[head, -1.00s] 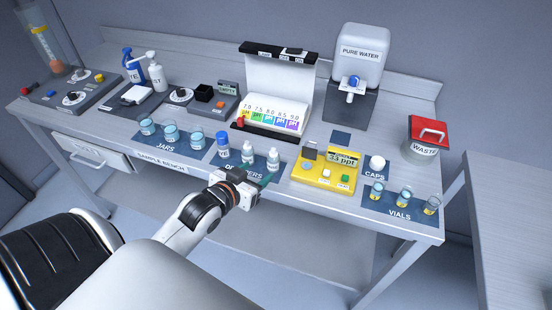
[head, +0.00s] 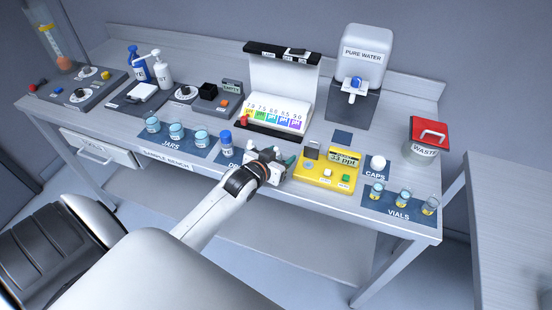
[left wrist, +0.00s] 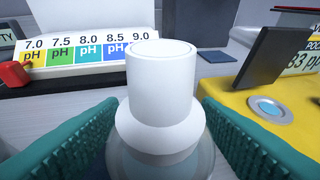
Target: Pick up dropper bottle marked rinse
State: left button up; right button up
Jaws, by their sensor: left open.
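A white-capped dropper bottle (left wrist: 162,90) stands upright between the two teal finger pads of my left gripper (left wrist: 160,140) in the left wrist view. Its lower body looks clear, and no label on it is readable there, so I cannot tell whether it is marked rinse. The fingers are open, one on each side of it. In the head view my left gripper (head: 283,160) is over the right part of the droppers mat (head: 235,157) and hides the white-capped bottles. A blue-capped dropper bottle (head: 226,143) stands left of the gripper.
A yellow salinity meter (head: 325,177) is just right of the gripper. The pH colour stand (head: 275,115) is behind. Jars (head: 176,132) stand to the left, vials (head: 403,198) and a red-lidded waste bin (head: 427,138) to the right. A pure water dispenser (head: 358,75) is at the back.

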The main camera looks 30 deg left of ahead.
pick_arm(q)
jog(key=c, duration=1.1)
jog(key=shift+r, duration=0.1)
notch_tip(320, 180, up, 10)
jog(key=shift+f+b, duration=0.1)
jog(key=shift+b, duration=0.25)
